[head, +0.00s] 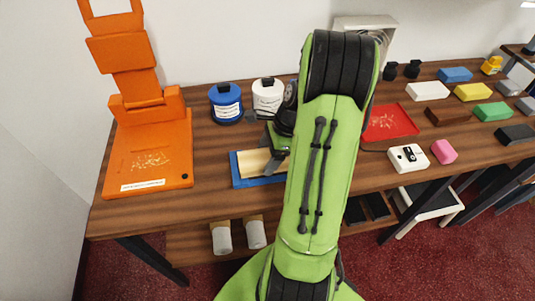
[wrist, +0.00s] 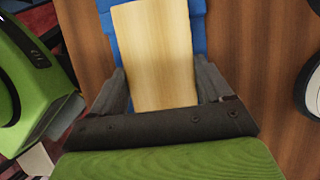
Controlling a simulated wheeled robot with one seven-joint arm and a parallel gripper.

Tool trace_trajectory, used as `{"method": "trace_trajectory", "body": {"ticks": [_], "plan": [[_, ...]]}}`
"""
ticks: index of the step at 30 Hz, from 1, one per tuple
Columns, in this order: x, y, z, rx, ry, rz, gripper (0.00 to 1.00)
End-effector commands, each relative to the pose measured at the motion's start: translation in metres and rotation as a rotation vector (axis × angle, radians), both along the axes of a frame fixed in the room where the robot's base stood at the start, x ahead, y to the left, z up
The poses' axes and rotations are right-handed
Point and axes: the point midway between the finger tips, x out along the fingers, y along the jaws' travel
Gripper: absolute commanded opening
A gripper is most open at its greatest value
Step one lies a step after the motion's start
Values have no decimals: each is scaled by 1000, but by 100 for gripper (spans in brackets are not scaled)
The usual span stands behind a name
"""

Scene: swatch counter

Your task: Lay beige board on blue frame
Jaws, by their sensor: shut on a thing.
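The beige board (head: 253,162) is a pale wooden rectangle over the blue frame (head: 237,179) on the counter. In the wrist view the board (wrist: 153,50) lies between the fingers of my gripper (wrist: 163,90), which is shut on its sides. The blue frame (wrist: 198,32) shows along the board's left and right edges there. The board looks roughly lined up with the frame; I cannot tell whether it rests on it or hangs just above. In the head view my arm hides the right end of both, and my gripper (head: 272,150) is partly hidden.
A blue jar (head: 226,105) and a white jar (head: 268,98) stand just behind the frame. An orange stand (head: 150,155) is at left. A red tray (head: 390,122), a white switch box (head: 408,158) and several coloured blocks lie at right. Bare wood lies in front.

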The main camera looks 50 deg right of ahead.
Motion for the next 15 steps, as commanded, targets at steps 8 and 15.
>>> {"method": "trace_trajectory", "body": {"ticks": [8,15], "plan": [[0,0,-4,0,0,0,42],[0,0,-5,0,0,0,91]]}}
